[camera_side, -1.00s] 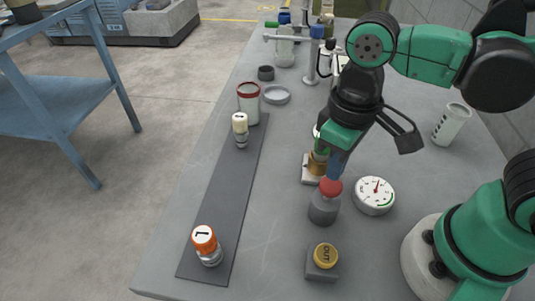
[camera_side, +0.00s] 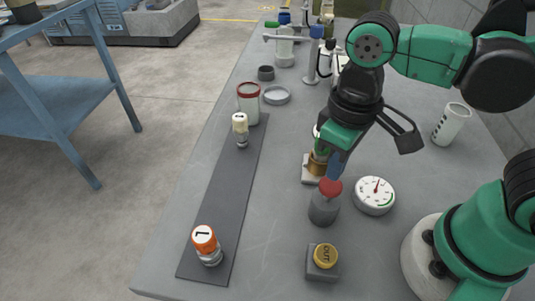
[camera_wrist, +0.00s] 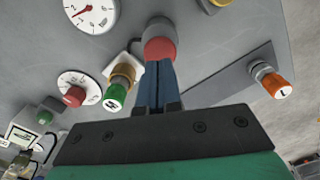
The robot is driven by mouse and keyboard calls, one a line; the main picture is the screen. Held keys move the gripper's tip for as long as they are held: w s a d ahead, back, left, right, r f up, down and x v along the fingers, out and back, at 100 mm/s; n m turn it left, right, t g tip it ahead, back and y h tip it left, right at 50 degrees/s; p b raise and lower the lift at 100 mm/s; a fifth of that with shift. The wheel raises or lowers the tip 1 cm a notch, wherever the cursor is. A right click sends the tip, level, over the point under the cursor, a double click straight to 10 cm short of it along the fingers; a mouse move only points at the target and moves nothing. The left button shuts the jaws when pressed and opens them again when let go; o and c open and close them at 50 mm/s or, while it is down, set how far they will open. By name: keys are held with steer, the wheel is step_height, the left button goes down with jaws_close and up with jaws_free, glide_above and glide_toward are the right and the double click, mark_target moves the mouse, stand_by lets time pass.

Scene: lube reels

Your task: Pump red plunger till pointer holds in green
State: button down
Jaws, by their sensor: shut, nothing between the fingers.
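The red plunger knob (camera_side: 330,188) tops a grey cylinder (camera_side: 323,209) on the bench. My gripper (camera_side: 336,170) is shut and empty, its blue fingertips at the top of the knob. In the wrist view the fingers (camera_wrist: 157,80) point at the red knob (camera_wrist: 160,42) and seem to touch it; the exact contact is hidden. The white gauge (camera_side: 374,196) stands to the right of the plunger. Its red pointer points nearly straight up, away from the green arc at the lower right of the dial. The gauge is cut off in the wrist view (camera_wrist: 92,12).
A yellow OUT button (camera_side: 325,256) sits in front of the plunger. A brass fitting (camera_side: 317,164) with a green cap is close behind it. A dark strip (camera_side: 228,205) at left bears an orange-capped reel (camera_side: 207,245) and a cream-capped one (camera_side: 241,130).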

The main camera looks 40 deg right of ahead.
mark_target(332, 184)
stand_by(0.4)
steer(key=shift+f, duration=2.1)
steer(key=shift+r, duration=3.75)
steer(key=w+d+m+t, duration=0.3)
steer(key=w+d+t, duration=0.4)
steer(key=d, duration=0.2)
steer(key=shift+f, duration=0.15)
